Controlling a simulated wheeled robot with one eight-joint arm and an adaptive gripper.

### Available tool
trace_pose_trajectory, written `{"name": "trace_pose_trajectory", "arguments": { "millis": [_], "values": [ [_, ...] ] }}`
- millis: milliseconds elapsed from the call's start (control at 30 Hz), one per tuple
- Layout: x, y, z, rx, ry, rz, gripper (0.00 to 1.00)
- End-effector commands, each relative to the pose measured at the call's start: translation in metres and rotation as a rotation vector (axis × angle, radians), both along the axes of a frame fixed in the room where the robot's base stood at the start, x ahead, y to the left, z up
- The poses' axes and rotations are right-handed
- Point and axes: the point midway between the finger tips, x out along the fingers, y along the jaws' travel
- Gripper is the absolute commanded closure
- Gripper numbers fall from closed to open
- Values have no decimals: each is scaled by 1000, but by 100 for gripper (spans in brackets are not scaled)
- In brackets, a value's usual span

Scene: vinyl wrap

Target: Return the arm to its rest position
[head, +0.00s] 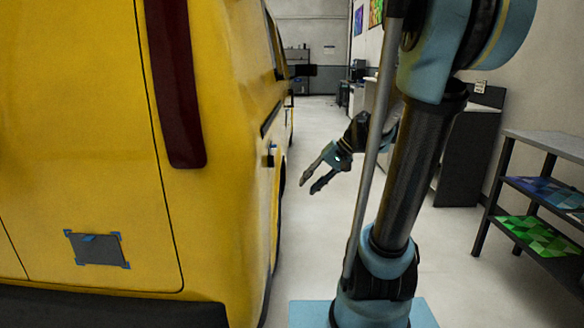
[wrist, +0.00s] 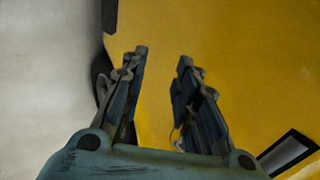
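My gripper (head: 309,187) hangs on my bent arm in the middle of the head view, beside the yellow van (head: 82,130). Its two fingers point down and left, toward the van's side. In the wrist view the gripper (wrist: 162,56) is open, with a clear gap between the fingers and nothing held. Yellow bodywork (wrist: 232,45) fills much of the view behind the fingers. I cannot tell the exact distance from the fingertips to the van; no contact shows. My arm rises at the right of the head view and hides part of the room.
A dark patch with blue corner pieces (head: 97,250) is on the van's rear. A shelf rack (head: 548,143) with colourful sheets stands at the right. A dark cabinet (head: 466,160) stands behind my arm. Pale floor (head: 318,235) lies open between van and arm.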

Motion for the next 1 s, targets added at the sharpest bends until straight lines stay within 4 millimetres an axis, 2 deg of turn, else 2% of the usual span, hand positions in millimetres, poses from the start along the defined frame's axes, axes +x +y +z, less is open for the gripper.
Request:
{"name": "trace_pose_trajectory", "arguments": {
  "millis": [33, 200, 600, 800, 1000],
  "values": [
    [-13, -4, -5, -36, -3, 2, 72],
    [-49, -22, -24, -166, -19, 2, 72],
    [-124, -76, -71, -470, -72, 18, 72],
    [-152, -105, -93, -608, -103, 29, 72],
    [-165, -122, -105, -689, -124, 38, 72]
  ]
}}
